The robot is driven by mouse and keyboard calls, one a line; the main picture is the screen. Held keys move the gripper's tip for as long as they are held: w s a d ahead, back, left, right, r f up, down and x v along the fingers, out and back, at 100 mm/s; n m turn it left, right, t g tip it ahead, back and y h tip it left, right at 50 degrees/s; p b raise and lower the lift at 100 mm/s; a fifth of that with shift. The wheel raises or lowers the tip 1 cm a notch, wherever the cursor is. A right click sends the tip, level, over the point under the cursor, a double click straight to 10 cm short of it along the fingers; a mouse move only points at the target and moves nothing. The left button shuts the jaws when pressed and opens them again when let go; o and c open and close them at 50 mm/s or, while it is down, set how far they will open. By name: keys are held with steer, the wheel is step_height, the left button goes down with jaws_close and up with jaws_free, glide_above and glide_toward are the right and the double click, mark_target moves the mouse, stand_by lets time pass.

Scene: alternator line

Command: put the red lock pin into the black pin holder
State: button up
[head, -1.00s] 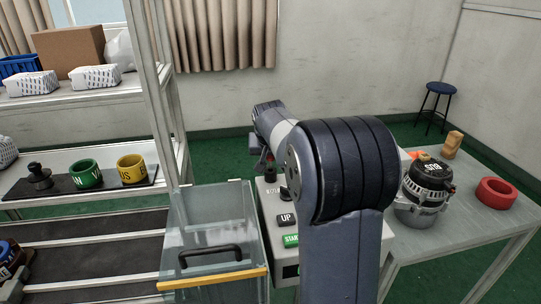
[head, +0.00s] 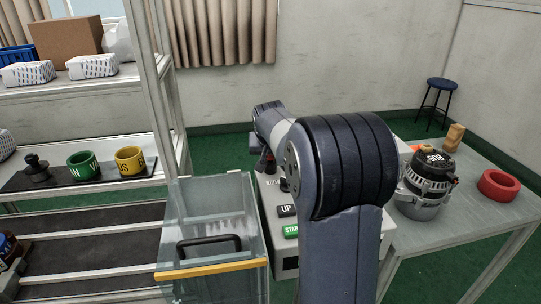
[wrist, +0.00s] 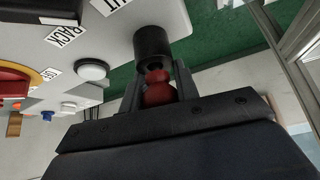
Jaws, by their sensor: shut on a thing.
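The red lock pin (wrist: 158,90) is between the two fingers of my gripper (wrist: 158,88) in the wrist view. The fingers are shut on its rounded red body. A black cylinder, which looks like the pin holder (wrist: 152,42), is just past the pin's end on the light console. A dark opening shows at its near end. The pin's end and the cylinder meet in the picture; I cannot tell whether they touch or whether the pin is inside. In the head view my arm hides most of this area.
The console (head: 287,262) has labelled buttons, including a white one (wrist: 91,69) beside the cylinder. A clear guard box (head: 212,215) stands left of my arm. A table (head: 450,235) at right holds an alternator (head: 425,185) and red ring (head: 498,185). Shelving (head: 158,100) stands left.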

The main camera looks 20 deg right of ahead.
steer(key=o, duration=0.7)
steer(key=shift+s+f+g, duration=0.1)
steer(key=shift+f+g, duration=0.2)
steer(key=shift+f, duration=0.3)
steer(key=o, duration=0.3)
steer(key=shift+r, duration=0.2)
steer(key=shift+o, duration=0.2)
steer(key=shift+r, duration=0.1)
steer(key=v, duration=1)
steer(key=shift+s+r+p, duration=0.2)
steer(key=shift+s+p, duration=0.05)
steer(key=shift+p, duration=0.15)
